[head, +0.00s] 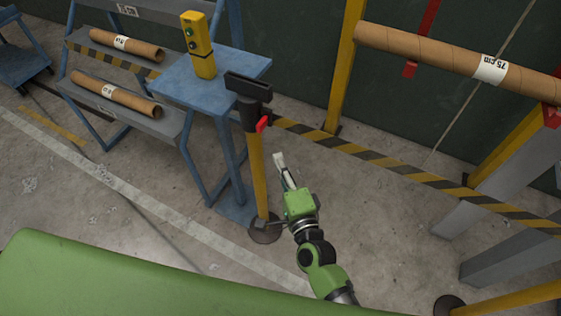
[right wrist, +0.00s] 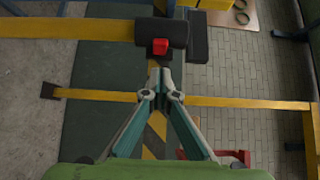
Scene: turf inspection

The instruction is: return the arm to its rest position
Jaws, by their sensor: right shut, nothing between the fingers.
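My right gripper (head: 280,160) is at the end of my green arm, in the middle of the head view. Its fingers are together with nothing between them. It appears just right of a yellow barrier post (head: 257,172) with a black head (head: 248,88) and a red latch (head: 263,123). In the right wrist view the closed fingertips (right wrist: 160,78) show just below the red latch (right wrist: 160,46) in the picture. I cannot tell whether they touch the post. My left gripper is not in view.
A striped belt (head: 360,163) runs right from the post. A blue stand (head: 215,72) holds a yellow control box (head: 198,45). Cardboard tubes (head: 118,99) lie on a rack at left. Another tube (head: 440,55) hangs at upper right. Grey floor (head: 375,215) is open right of my arm.

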